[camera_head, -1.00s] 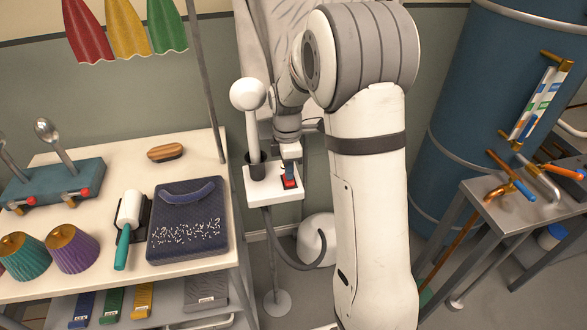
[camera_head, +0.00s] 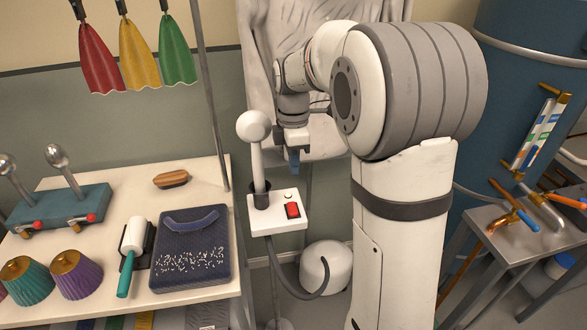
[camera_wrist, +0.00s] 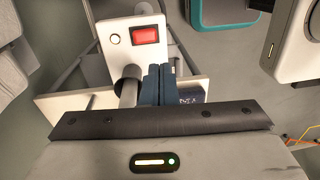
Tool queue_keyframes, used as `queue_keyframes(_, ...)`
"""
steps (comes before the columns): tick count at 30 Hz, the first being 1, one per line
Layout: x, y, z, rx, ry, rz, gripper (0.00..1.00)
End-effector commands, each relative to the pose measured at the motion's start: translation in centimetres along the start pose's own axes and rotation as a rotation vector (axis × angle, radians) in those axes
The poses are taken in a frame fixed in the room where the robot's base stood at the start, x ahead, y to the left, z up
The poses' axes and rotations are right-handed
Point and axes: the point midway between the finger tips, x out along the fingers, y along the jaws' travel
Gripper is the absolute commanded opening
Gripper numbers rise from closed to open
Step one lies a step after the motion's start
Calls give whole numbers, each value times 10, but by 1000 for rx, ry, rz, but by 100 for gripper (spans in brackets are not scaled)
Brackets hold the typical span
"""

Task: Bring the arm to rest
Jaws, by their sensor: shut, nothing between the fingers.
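My gripper (camera_head: 294,160) has blue fingers, pressed together and empty, pointing down. It hangs in the air above and apart from a white control box (camera_head: 263,225) with a red switch (camera_head: 293,211). In the wrist view my gripper's fingers (camera_wrist: 158,72) are side by side, and the red switch (camera_wrist: 145,35) on the white box (camera_wrist: 117,62) lies beyond their tips. My white and grey arm is bent, its upper link standing large at the right of centre.
A white steamer head (camera_head: 254,126) stands upright beside my gripper. A pale cloth (camera_head: 270,40) hangs behind. A table (camera_head: 110,205) at left holds a blue pad (camera_head: 190,262), a lint roller (camera_head: 134,235) and a brush (camera_head: 171,179). A metal stand (camera_head: 490,232) is at right.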

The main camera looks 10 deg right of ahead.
Motion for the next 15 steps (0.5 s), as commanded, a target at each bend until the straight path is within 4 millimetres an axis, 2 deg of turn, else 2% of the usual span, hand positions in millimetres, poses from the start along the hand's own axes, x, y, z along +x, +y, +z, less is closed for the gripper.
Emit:
queue_keyframes(11,0,-1,0,6,0,2,0)
queue_keyframes(15,-7,-18,1,109,2,29,0)
